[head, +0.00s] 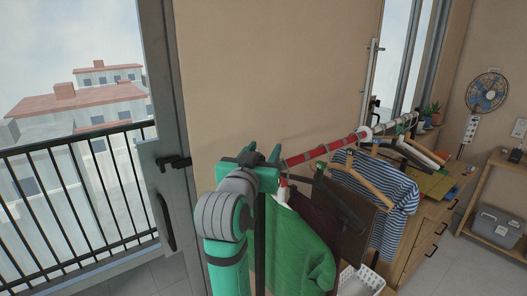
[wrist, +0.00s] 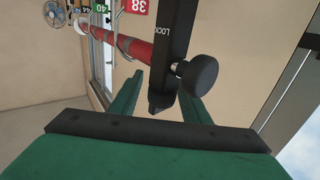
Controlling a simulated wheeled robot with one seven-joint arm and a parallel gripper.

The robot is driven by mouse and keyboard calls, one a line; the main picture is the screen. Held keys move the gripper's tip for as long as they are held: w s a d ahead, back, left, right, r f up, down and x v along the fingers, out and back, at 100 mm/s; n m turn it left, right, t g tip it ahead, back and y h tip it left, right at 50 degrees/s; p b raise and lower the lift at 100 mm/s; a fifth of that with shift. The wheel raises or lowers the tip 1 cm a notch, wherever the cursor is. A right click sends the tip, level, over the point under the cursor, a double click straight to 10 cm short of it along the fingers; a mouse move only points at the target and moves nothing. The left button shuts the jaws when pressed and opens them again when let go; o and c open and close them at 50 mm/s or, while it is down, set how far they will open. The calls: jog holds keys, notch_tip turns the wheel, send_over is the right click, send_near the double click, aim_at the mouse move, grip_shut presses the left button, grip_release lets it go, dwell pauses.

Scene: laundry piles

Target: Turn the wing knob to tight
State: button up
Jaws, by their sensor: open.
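A black knob (wrist: 201,74) with a rounded head sits on a short metal stem in the wrist view. Its wing shape cannot be made out. The stem joins a black upright bracket (wrist: 164,42) marked LOCK, at the end of a red rail (wrist: 133,48). The red and white rail also shows in the head view (head: 305,157). My gripper (wrist: 160,80) is open, with its green fingers either side of the bracket's lower end. The right finger reaches up close to the knob; contact cannot be told. In the head view my gripper (head: 262,153) is at the rail's near end and hides the knob.
Clothes hang close right of my arm: a green garment (head: 300,245), a brown one and a striped shirt (head: 385,190). A white basket (head: 358,281) stands below. A glass door (head: 165,160) and balcony railing are left. A wooden dresser (head: 425,225) stands right.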

jog(key=shift+w, duration=0.1)
jog(key=shift+c, duration=1)
jog(key=shift+a, duration=0.15)
jog(key=c, duration=0.8)
jog(key=shift+c, duration=0.2)
jog(key=shift+n+y, duration=0.3)
jog(key=shift+y, duration=0.2)
jog(key=shift+f, duration=0.1)
jog(key=o, duration=1)
